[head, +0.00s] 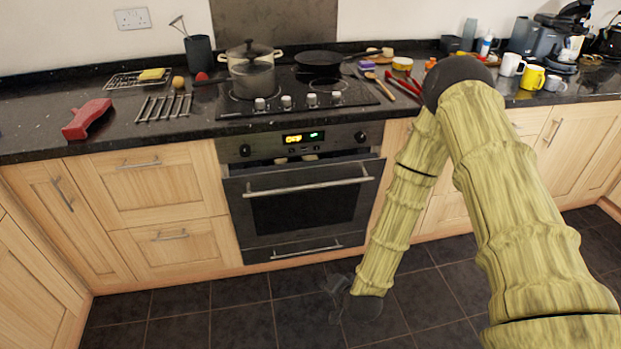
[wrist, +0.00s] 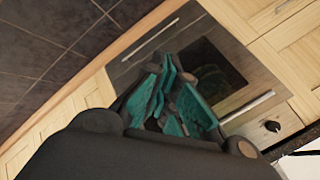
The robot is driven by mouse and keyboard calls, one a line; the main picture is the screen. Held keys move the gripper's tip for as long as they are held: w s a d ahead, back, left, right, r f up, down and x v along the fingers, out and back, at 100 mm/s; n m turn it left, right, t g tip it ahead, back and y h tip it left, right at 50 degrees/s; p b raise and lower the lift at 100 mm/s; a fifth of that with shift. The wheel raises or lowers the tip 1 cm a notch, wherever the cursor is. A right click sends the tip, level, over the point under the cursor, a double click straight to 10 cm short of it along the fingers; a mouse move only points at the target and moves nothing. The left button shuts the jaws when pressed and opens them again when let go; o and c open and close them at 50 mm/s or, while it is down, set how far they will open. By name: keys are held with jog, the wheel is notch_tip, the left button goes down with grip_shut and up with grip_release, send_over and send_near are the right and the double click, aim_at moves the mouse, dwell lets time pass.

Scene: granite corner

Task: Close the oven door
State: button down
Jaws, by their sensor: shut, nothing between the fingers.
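The oven (head: 305,145) is built into the wooden units under the hob. Its dark glass door (head: 305,212) is nearly upright but ajar, with a narrow gap along its top edge where small pale items show inside. The door has a long silver handle (head: 308,187) across its upper part. My gripper (head: 340,290) hangs low over the floor tiles, in front of the lower right of the oven.
A drawer handle (head: 307,249) runs below the oven door. Wooden cabinets (head: 160,185) flank the oven. The granite worktop (head: 30,130) above carries a red tool (head: 87,119), a pot (head: 252,78), a pan (head: 319,58) and mugs. The tiled floor (head: 230,315) is clear.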

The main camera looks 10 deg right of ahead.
jog(key=w+r+m+t, duration=0.45)
jog(key=w+r, duration=0.35)
jog(key=w, duration=0.4)
jog(key=m+t+h+b, duration=0.1)
jog(key=m+t, duration=0.2)
jog(key=m, duration=0.1)
send_near(313, 169)
jog(key=shift+g, duration=0.25)
jog(key=w, duration=0.3)
jog(key=w+f+p, duration=0.1)
jog(key=w, duration=0.1)
jog(key=shift+a, duration=0.2)
jog(key=shift+w+r, duration=0.1)
jog(key=shift+w, duration=0.7)
